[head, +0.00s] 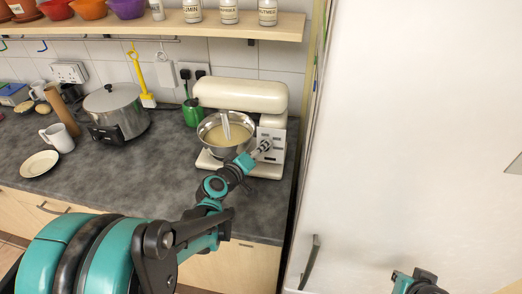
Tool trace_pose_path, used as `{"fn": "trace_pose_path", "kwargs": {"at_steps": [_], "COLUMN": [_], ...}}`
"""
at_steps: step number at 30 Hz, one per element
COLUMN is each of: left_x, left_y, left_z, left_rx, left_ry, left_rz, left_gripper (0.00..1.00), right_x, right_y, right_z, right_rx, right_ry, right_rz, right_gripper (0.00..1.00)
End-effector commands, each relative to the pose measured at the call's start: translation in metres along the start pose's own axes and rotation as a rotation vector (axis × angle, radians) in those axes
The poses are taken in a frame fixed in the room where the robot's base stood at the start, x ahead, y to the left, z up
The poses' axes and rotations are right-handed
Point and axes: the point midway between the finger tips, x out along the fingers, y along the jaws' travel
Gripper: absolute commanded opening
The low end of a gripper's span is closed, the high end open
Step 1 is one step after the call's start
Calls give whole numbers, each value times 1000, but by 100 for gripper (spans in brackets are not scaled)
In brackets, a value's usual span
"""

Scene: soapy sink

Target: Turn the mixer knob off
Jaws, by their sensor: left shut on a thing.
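The cream stand mixer (240,96) stands on the grey counter against the tiled wall. A metal bowl (204,124) of pale batter sits under its head, with the beater down in it. My left gripper (263,148) is at the mixer's front control plate (277,134), right of the bowl. Its fingers are shut on the mixer knob, which they mostly hide, so its setting cannot be read. Part of my right arm's end (415,282) shows at the bottom right, away from the mixer; its fingers cannot be made out.
A lidded steel cooker (117,112), a white mug (57,137), a plate (39,164) and a green container (192,113) stand left of the mixer. A shelf (160,26) hangs above. A large white fridge (410,130) closes off the right. The counter's front middle is clear.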

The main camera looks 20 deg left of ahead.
Motion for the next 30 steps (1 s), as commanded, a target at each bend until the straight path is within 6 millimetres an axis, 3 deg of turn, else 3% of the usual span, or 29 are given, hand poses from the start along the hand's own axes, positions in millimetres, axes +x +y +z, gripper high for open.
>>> {"fn": "trace_pose_path", "kwargs": {"at_steps": [11,12,14,24,30], "left_x": [0,0,0,-2,-23], "left_y": [0,0,0,0,0], "left_z": [1,1,1,0,0], "left_rx": [-4,-4,-4,-4,-6], "left_ry": [-3,-3,-3,-1,1], "left_rz": [2,2,2,1,0], "left_gripper": [0,33,49,49,49], "right_x": [0,0,0,0,0], "right_y": [0,0,0,0,0], "right_z": [0,0,0,0,0], "right_rx": [0,0,0,0,0], "right_ry": [0,0,0,0,0], "right_rz": [0,0,0,0,0], "right_gripper": [0,0,0,0,0]}}
